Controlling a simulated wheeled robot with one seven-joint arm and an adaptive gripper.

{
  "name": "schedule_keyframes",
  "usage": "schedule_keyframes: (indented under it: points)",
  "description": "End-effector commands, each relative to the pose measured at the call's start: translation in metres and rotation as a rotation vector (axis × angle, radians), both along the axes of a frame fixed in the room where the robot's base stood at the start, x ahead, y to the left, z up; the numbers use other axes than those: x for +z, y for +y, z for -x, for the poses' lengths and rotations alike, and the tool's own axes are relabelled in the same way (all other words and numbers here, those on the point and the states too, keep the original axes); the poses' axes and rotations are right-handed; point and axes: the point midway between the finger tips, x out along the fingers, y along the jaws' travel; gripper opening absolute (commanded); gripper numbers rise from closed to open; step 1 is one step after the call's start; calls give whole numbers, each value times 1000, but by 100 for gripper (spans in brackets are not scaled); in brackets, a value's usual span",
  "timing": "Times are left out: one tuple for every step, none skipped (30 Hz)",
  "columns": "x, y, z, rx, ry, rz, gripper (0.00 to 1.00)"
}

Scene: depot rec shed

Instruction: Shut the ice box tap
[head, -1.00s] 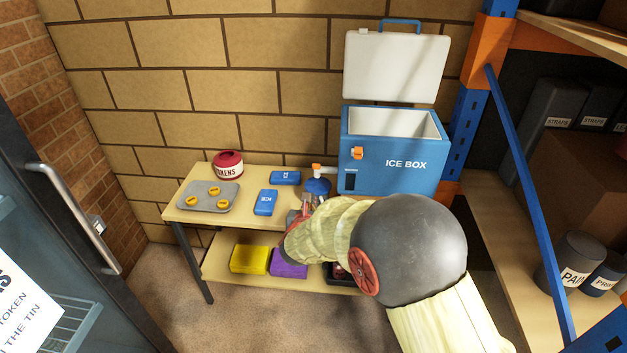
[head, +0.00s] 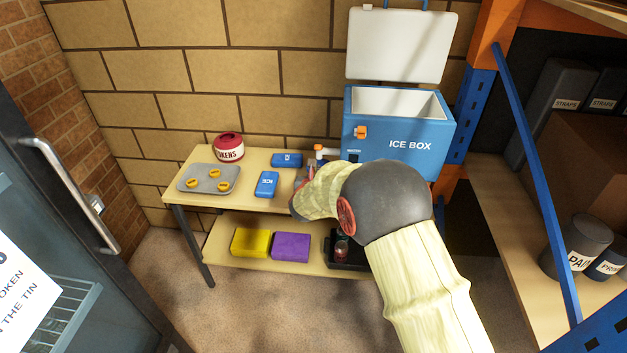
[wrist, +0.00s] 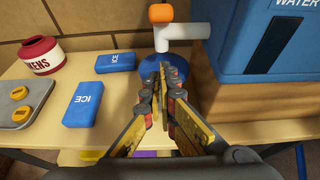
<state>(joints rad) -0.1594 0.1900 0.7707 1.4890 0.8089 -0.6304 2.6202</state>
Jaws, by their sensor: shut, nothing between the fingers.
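The blue ice box (head: 400,147) stands at the right of the table, its white lid (head: 400,45) raised. A white tap with an orange knob (head: 318,148) sticks out from its left side. In the wrist view the orange knob (wrist: 161,13) sits on top of the white tap pipe (wrist: 182,32), above a round blue container (wrist: 150,68). My gripper (wrist: 165,78) is shut and empty, its tips in front of the blue container and below the tap. In the head view my arm hides most of the gripper and the blue container.
An orange part (head: 360,132) sits on the box front. Blue ice packs (head: 266,184), a grey tray (head: 196,187) with yellow tokens and a red tokens tin (head: 229,147) stand on the table. Yellow (head: 250,242) and purple (head: 291,247) blocks lie below. Blue-orange shelving (head: 478,100) stands right.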

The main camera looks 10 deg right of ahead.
Motion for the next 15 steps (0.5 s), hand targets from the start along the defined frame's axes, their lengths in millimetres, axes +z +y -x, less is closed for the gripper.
schedule_keyframes:
  points:
    - [13,-1,-6,-1,-9,-2,0]
    - [16,-2,-8,0,-8,-2,0]
    - [21,-3,-10,-1,-9,-2,0]
    - [23,-3,-12,-1,-8,-3,0]
    - [25,-4,-13,0,-8,-2,0]
    - [28,-4,-15,0,-7,-1,0]
    - [29,-4,-16,1,-7,-1,0]
    - [31,-5,-17,1,-7,-1,0]
    - [32,-5,-18,1,-7,-1,0]
    - [32,-5,-18,1,-6,-2,0]
    - [33,-5,-18,1,-6,-2,0]
    - [33,-5,-18,1,-6,-2,0]
    - [33,-5,-18,1,-6,-2,0]
    - [33,-5,-18,1,-6,-2,0]
    - [33,-5,-18,1,-6,-2,0]
